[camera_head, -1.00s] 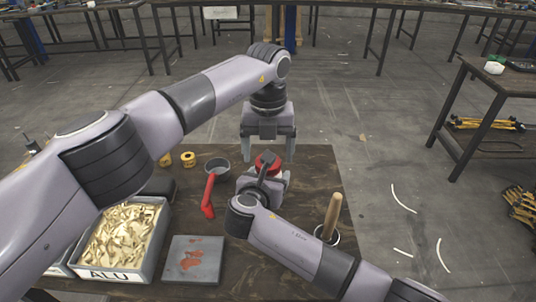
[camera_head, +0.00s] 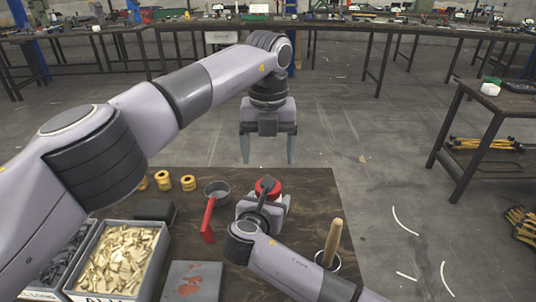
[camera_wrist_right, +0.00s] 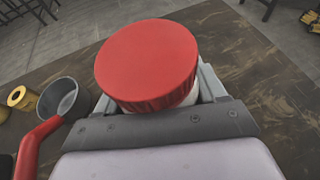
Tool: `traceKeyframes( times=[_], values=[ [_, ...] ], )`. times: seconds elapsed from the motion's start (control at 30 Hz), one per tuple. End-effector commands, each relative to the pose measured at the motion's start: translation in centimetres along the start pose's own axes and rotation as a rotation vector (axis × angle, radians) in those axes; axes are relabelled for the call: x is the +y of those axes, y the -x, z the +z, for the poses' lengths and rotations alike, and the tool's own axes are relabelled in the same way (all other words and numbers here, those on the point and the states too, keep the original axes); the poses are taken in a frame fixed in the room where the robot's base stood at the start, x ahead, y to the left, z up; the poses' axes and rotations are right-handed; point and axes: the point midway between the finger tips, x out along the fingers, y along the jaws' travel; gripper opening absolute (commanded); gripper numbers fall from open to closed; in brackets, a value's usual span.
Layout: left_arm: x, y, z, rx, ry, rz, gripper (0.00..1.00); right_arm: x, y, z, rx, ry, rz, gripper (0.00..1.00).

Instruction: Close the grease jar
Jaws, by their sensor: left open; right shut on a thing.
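The grease jar (camera_wrist_right: 189,97) is pale, and only a thin strip of its body shows under a red lid in the right wrist view. The red lid (camera_wrist_right: 150,60) sits on top of the jar and looks level; how tightly it sits I cannot tell. In the head view the lid (camera_head: 268,185) shows just beyond my right gripper (camera_head: 263,206), which is shut around the jar at the table. My left gripper (camera_head: 268,150) is open and empty, fingers pointing down, above and beyond the jar, apart from the lid.
A grey pan (camera_head: 217,190) with a red handle (camera_head: 208,220) lies left of the jar. Several yellow rolls (camera_head: 163,180) stand farther left. A bin of brass-coloured pieces (camera_head: 151,287) and a stained grey plate (camera_head: 207,290) are near front. A wooden handle (camera_head: 332,240) stands in a cup at right.

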Motion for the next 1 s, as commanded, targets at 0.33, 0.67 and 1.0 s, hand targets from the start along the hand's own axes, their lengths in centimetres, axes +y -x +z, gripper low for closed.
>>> traceKeyframes(
  times=[0.33,0.67,1.0],
  values=[
    [0.1,-2.7,0.0,0.004,0.001,0.0,0.8,0.0,0.0,0.0,0.0,0.0,0.0,0.0],
    [0.1,-7.2,0.0,0.001,0.002,0.001,0.8,0.0,0.0,0.0,0.0,0.0,0.0,0.0],
    [0.0,-8.0,0.0,-0.001,0.001,0.0,0.8,0.0,0.0,0.0,0.0,0.0,0.0,0.0]
  ],
)
